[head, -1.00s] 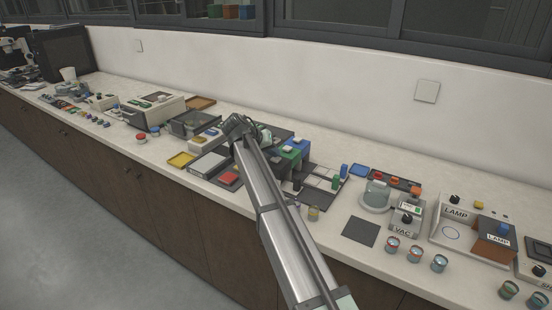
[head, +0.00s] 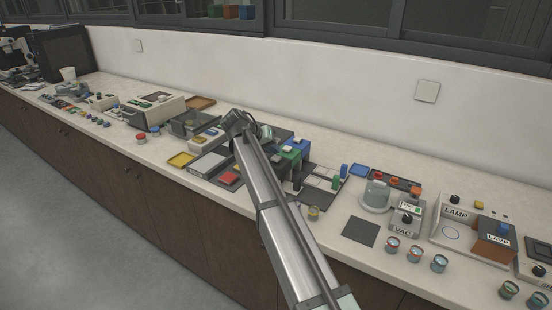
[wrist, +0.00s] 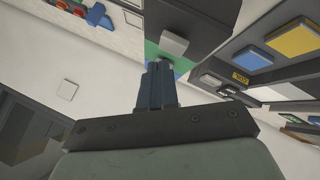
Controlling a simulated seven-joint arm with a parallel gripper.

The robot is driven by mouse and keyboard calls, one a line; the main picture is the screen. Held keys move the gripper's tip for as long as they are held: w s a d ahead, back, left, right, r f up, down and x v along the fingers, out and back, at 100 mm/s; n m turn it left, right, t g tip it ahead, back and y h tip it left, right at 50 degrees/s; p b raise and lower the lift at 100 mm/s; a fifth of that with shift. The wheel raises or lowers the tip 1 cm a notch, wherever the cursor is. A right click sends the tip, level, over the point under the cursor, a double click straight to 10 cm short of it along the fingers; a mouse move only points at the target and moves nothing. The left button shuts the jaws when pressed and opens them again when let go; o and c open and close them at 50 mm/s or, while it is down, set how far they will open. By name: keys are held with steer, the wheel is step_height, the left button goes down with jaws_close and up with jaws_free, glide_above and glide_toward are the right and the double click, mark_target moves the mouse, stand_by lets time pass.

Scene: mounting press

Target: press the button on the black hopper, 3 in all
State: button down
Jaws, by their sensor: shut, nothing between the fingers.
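A dark, near-black box, which looks like the black hopper (wrist: 200,14), fills the top middle of the wrist view. A pale grey square button (wrist: 174,44) shows at its lower edge, beside a green surface (wrist: 151,51). I cannot tell which of the two bears the button. My gripper (wrist: 161,66) is shut and empty. Its fingertips appear just below the button in the picture; contact cannot be made out. In the head view my arm's end (head: 252,130) is over the cluster of coloured blocks and hides part of it.
The head view shows a blue block (head: 292,151) with a pale button close to my gripper. A dark mat (head: 360,231) lies bare to the right. The wall runs behind the bench.

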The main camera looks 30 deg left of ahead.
mark_target(273, 158)
steer(key=shift+r, duration=0.15)
steer(key=shift+r, duration=2.45)
